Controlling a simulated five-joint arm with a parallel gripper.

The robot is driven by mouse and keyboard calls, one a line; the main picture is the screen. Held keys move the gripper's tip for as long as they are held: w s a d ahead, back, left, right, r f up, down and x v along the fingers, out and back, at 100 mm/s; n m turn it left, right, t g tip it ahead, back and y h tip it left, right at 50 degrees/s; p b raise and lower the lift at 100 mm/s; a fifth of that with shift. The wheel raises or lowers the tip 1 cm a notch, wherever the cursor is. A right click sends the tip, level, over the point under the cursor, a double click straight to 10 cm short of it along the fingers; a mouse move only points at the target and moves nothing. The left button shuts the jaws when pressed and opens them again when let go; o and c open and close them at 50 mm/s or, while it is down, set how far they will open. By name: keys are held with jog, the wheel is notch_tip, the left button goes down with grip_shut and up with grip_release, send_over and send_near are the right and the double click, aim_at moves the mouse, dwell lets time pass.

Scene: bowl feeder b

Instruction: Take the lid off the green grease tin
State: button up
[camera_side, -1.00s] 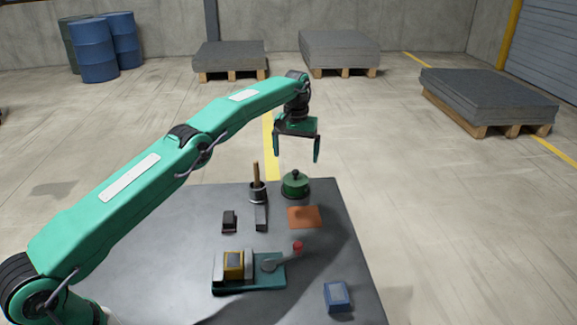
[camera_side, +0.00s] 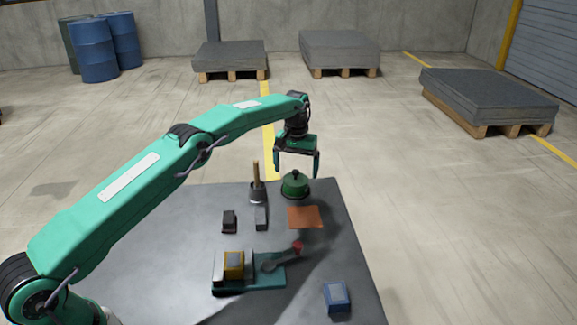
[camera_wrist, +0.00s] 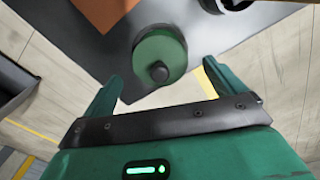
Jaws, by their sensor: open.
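The green grease tin (camera_side: 295,188) stands at the far edge of the dark table, with its lid (camera_side: 295,178) on and a dark knob on top. In the wrist view the lid (camera_wrist: 157,52) is seen from above, with its knob (camera_wrist: 158,72) toward my gripper. My gripper (camera_side: 296,173) is open and empty. Its fingers point down, just above the tin in the side view, one to each side of the knob. In the wrist view the fingertips (camera_wrist: 161,78) lie near the lid's lower edge, apart from it.
An orange mat (camera_side: 304,217) lies in front of the tin. A pot with a wooden-handled tool (camera_side: 256,185) and dark blocks (camera_side: 229,221) stand to the left. A teal fixture (camera_side: 250,284) and a blue box (camera_side: 337,296) are nearer the front.

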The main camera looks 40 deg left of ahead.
aim_at(295, 179)
jog(key=shift+f, duration=1.1)
jog(key=shift+c, duration=0.2)
jog(key=c, duration=1)
